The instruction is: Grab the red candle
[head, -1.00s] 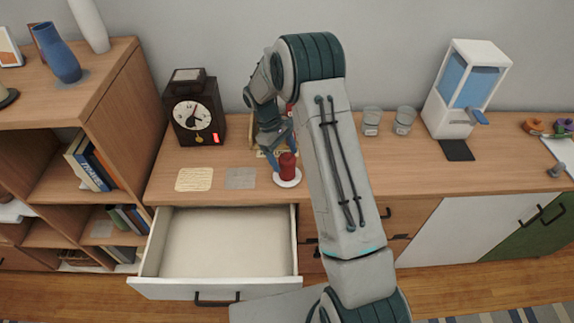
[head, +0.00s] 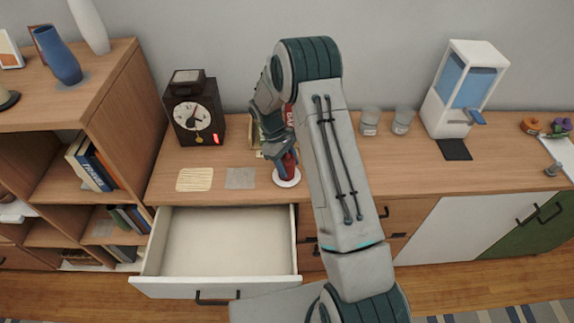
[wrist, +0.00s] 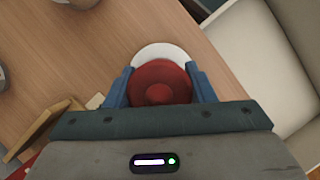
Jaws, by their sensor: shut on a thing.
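The red candle (head: 289,165) stands over a round white plate (head: 286,178) near the front edge of the wooden counter, in the head view. In the wrist view the candle (wrist: 159,84) is seen from above, between the two blue fingers of my gripper (wrist: 160,88), one on each side. My gripper (head: 284,158) is shut on the candle. The white plate (wrist: 160,52) shows beyond the candle in the wrist view. I cannot tell whether the candle still touches the plate. The fingers cover part of the candle in the head view.
An open, empty-looking drawer (head: 228,240) juts out below the counter, left of the candle. A dark clock (head: 195,112), two flat square pieces (head: 240,178), two glass jars (head: 370,122) and a water dispenser (head: 465,90) stand on the counter. My arm hides the middle.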

